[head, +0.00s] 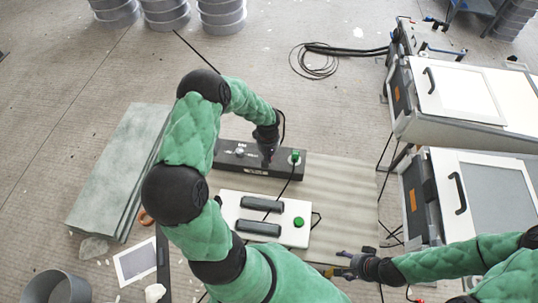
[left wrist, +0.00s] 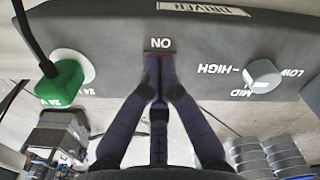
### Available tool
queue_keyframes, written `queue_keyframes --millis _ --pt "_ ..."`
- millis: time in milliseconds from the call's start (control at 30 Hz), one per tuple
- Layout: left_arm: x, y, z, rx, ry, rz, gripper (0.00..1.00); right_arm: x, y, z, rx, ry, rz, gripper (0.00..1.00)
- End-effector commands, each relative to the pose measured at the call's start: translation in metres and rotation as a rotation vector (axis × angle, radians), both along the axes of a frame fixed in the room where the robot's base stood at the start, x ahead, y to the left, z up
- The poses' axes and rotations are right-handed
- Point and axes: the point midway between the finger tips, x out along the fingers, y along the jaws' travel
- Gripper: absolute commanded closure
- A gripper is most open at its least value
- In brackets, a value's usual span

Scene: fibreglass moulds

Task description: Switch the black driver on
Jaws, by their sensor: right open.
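The black driver (head: 228,158) is a long dark box on the pale striped board. It fills the top of the left wrist view (left wrist: 110,35), with its lettering upside down. There an "ON" label (left wrist: 160,43) sits mid-panel, a grey dial (left wrist: 263,76) is at right and a green plug (left wrist: 62,82) at left. My left gripper (head: 268,160) is over the driver; its fingertips (left wrist: 160,60) are together at the "ON" mark. They hide the switch there, so its position and any contact cannot be told. My right gripper (head: 345,264) is open, low and right of the white box.
Grey slabs (head: 120,165) lie at left. White-topped cabinets (head: 465,100) stand at right. Bare board (head: 345,190) lies right of the driver.

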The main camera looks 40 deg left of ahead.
Motion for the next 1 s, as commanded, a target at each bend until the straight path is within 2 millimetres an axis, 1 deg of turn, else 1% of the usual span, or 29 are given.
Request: queue_keyframes --millis 567,733,1000 --pt "0.0 0.0 -0.006 0.0 0.0 0.0 1.0 0.0 0.0 -0.006 0.0 0.0 0.0 0.34" --pt "0.0 0.0 0.001 0.0 -0.001 0.0 1.0 0.0 0.0 -0.002 0.0 0.0 0.0 0.34" --pt "0.0 0.0 0.02 -0.001 -0.001 0.001 1.0 0.0 0.0 0.009 0.0 0.0 0.0 0.34"
